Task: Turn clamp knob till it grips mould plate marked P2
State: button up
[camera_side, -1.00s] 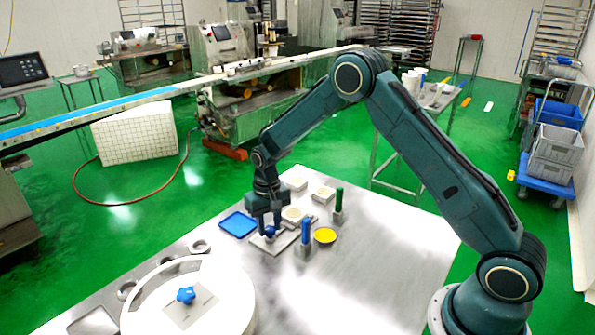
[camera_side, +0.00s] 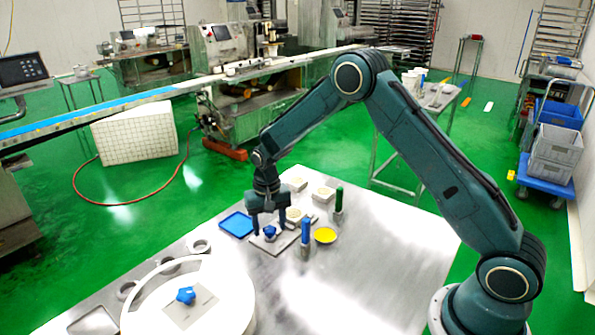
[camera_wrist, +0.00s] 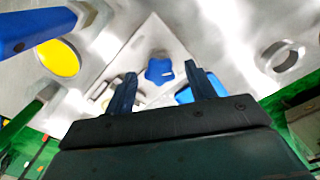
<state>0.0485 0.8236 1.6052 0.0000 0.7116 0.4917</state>
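A blue star-shaped clamp knob (camera_side: 270,231) sits on a flat metal base plate (camera_side: 264,245). It also shows in the wrist view (camera_wrist: 158,71). My gripper (camera_side: 268,228) points down over it, with its fingers spread on either side of the knob. In the wrist view the fingers (camera_wrist: 161,69) stand apart, with gaps to the knob, and hold nothing. Pale square mould plates (camera_side: 295,184) and (camera_side: 323,194) lie behind the base plate. Another pale plate (camera_side: 294,214) is partly hidden by my gripper. I cannot read a P2 mark on any of them.
A blue-handled tool (camera_side: 306,231) stands close to the right of the base plate, with a yellow dish (camera_side: 325,235) and green-handled tool (camera_side: 339,197) beyond. A blue tray (camera_side: 237,224) lies left. A white drum with another blue knob (camera_side: 186,295) stands front left. The table's right side is clear.

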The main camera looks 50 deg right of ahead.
aim_at(271, 229)
dwell(0.3)
notch_tip(271, 229, up, 14)
dwell(0.8)
jog(key=s+a+r+n+t, duration=0.2)
jog(key=s+r+n+t, duration=0.1)
jog(key=s+r, duration=1.2)
jog(key=s+f+n+t, duration=0.1)
jog(key=s+n+t, duration=0.1)
jog(key=s, duration=1.6)
jog(key=shift+s+a+f+n+t, duration=0.25)
jog(key=shift+s+f+n+t, duration=0.1)
jog(key=shift+n, duration=0.25)
